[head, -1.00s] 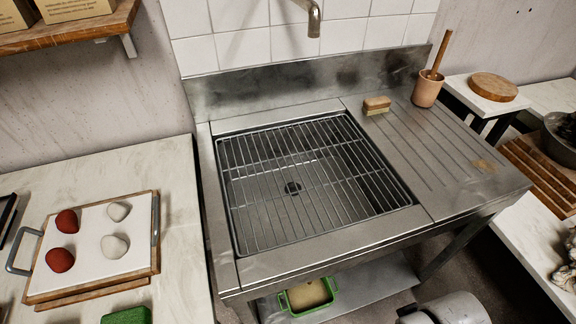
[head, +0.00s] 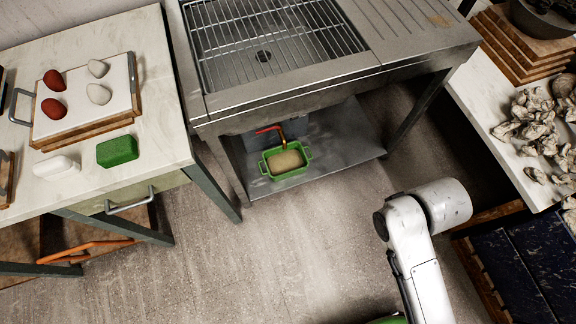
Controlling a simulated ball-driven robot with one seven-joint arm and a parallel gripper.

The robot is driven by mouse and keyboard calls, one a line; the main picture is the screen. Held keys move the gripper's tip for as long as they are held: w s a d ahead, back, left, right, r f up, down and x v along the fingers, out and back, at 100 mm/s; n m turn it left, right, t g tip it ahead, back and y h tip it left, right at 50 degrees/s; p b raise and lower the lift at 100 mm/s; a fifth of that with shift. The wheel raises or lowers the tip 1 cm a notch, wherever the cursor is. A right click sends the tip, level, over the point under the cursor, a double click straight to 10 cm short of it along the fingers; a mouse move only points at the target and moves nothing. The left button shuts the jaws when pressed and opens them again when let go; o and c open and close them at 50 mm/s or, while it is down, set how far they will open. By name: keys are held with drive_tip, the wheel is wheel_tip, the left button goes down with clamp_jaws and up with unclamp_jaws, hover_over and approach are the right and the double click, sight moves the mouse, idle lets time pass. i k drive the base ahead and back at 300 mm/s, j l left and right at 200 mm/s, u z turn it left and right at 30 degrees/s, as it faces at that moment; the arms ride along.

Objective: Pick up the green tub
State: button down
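The green tub (head: 271,175) stands on the low metal shelf under the sink. It is a rectangular tub with handles at its ends, and something tan (head: 285,161) lies inside it. My white arm shows at the lower right, apart from the tub. My gripper cannot be made out in this view.
The steel sink with a wire rack (head: 262,40) overhangs the low shelf (head: 335,155). A table at left holds a tray (head: 90,122) of red and white lumps, a green block (head: 117,151) and a white block (head: 57,167). Oyster-like shells (head: 535,125) lie on the right counter. The floor in front is clear.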

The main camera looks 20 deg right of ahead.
sight(280, 164)
drive_tip(key=i+j, duration=0.15)
drive_tip(key=i, duration=0.2)
drive_tip(key=i+j, duration=0.2)
drive_tip(key=i, duration=0.2)
drive_tip(key=i+j, duration=0.15)
drive_tip(key=i, duration=0.2)
drive_tip(key=i+z, duration=0.05)
